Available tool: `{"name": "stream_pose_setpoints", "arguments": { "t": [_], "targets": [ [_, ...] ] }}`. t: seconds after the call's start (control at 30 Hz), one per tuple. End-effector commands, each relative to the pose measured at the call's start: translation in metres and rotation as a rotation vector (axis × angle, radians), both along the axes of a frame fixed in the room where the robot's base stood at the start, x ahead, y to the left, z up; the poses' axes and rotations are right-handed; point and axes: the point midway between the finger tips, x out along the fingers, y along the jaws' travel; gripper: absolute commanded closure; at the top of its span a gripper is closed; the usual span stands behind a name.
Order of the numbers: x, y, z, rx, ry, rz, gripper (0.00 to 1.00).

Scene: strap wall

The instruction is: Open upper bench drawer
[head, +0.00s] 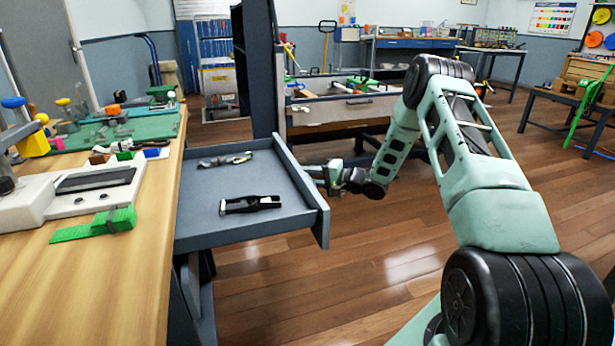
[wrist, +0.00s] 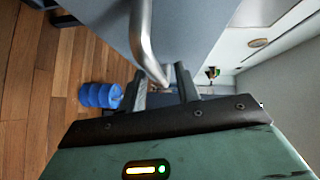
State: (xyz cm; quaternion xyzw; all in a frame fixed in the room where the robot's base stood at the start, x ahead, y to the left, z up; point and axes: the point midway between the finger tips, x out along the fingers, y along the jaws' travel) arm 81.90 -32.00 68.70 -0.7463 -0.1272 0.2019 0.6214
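The upper bench drawer (head: 241,231) is grey and stands pulled well out from the wooden workbench (head: 130,262) in the head view. A black tool (head: 250,204) and a grey metal tool (head: 225,160) lie inside it. My gripper (head: 322,175) is at the outer side of the drawer front. In the wrist view, the curved metal handle (wrist: 148,45) runs down to between the fingers of my gripper (wrist: 162,88). The fingers stand apart, with a visible gap beside the handle. The drawer front hides part of the gripper in the head view.
The bench top carries a white device (head: 75,190), a green clamp-like tool (head: 95,226) and several small items. A dark upright post (head: 262,70) stands behind the drawer. Another workbench (head: 335,110) is farther back. Wooden floor (head: 400,265) to the drawer's right is clear. A blue cylinder (wrist: 100,95) shows in the wrist view.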

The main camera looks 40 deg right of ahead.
Motion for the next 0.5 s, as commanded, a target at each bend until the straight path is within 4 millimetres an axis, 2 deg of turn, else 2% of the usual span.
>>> {"name": "stream_pose_setpoints", "arguments": {
  "t": [0.5],
  "targets": [
    [-0.103,-0.052,0.018,0.001,0.002,-0.004,0.68]
  ]
}}
